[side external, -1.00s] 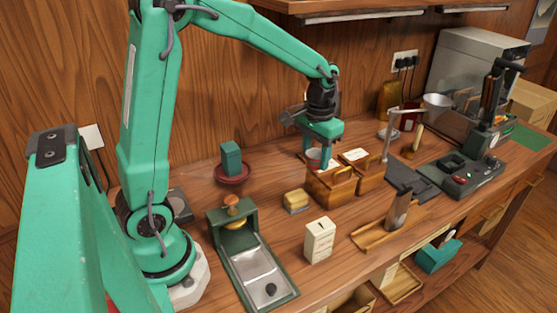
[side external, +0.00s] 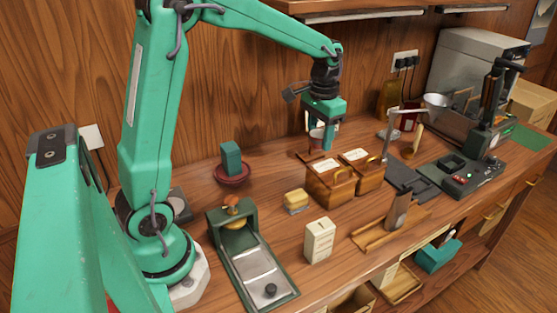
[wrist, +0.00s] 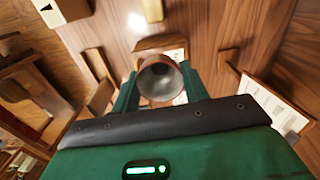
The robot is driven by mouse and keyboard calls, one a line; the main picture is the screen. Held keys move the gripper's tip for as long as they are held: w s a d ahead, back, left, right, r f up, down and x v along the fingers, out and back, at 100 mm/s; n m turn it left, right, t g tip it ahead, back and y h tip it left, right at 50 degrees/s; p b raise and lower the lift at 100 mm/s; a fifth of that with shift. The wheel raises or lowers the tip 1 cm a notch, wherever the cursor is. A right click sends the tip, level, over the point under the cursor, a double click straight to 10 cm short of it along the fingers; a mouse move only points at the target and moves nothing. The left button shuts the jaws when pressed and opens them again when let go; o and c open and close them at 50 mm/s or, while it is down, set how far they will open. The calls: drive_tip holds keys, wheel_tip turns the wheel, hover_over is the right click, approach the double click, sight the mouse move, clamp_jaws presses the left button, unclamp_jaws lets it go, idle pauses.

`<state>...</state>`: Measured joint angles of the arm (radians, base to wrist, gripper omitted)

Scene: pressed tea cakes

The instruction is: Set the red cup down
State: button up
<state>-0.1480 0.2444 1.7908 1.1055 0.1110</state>
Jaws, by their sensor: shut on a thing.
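The red cup (side external: 316,136) is between the fingers of my gripper (side external: 321,140), which is shut on it. In the side view the cup is held up in the air, above and behind two wooden boxes with handles. The green fingers hide part of it. In the wrist view the cup (wrist: 160,81) shows its open mouth and grey inside, with a green finger of my gripper (wrist: 161,78) on either side. I see no contact between the cup and the table.
The near wooden box (side external: 328,189) and the far wooden box (side external: 370,180) stand close below my gripper, with pale labels on top. A lamp-like metal arm (side external: 391,125) rises to the right. A teal block (side external: 231,157) sits on a red dish (side external: 232,178) at left.

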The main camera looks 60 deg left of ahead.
drive_tip(key=w+a+f+n, duration=0.1)
drive_tip(key=a+f+n, duration=0.1)
drive_tip(key=a, duration=1.1)
drive_tip(key=a+f+n, duration=0.2)
drive_tip(key=a+f, duration=0.3)
drive_tip(key=a, duration=0.7)
drive_tip(key=shift+w+a, duration=0.35)
drive_tip(key=shift+a, duration=0.05)
drive_tip(key=shift+f, duration=0.15)
drive_tip(key=shift+f, duration=4.9)
drive_tip(key=shift+f, duration=0.1)
drive_tip(key=o, duration=1)
wheel_tip(320, 180, up, 12)
drive_tip(key=shift+r, duration=0.1)
